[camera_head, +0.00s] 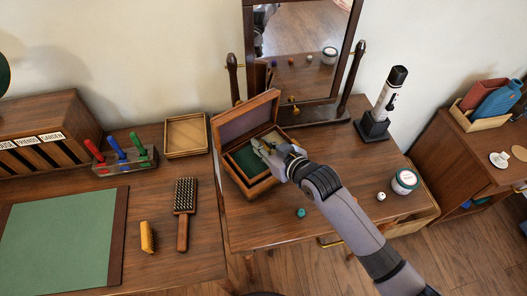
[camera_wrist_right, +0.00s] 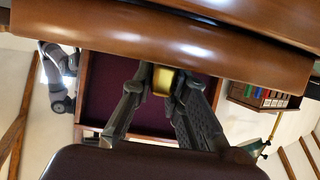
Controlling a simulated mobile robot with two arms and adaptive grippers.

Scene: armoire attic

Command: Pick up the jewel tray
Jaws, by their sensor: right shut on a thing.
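An open wooden jewel box (camera_head: 246,190) stands on the dressing table, its purple-lined lid (camera_head: 245,118) raised. The jewel tray (camera_head: 247,160), with a green lining, shows inside the box; part of it is hidden by my right gripper. My right gripper (camera_head: 262,147) reaches into the box from the right, with its fingertips at the tray. In the right wrist view the fingers close about a small gold-coloured piece (camera_wrist_right: 163,82), which seems to be part of the tray. Purple lining shows behind them. My left gripper is not in view.
A mirror (camera_head: 305,45) stands behind the box. A black and white device (camera_head: 388,100), a round jar (camera_head: 405,181) and small beads (camera_head: 301,212) are on the same table. A shallow wooden tray (camera_head: 186,135) and a hairbrush (camera_head: 184,210) lie to the left.

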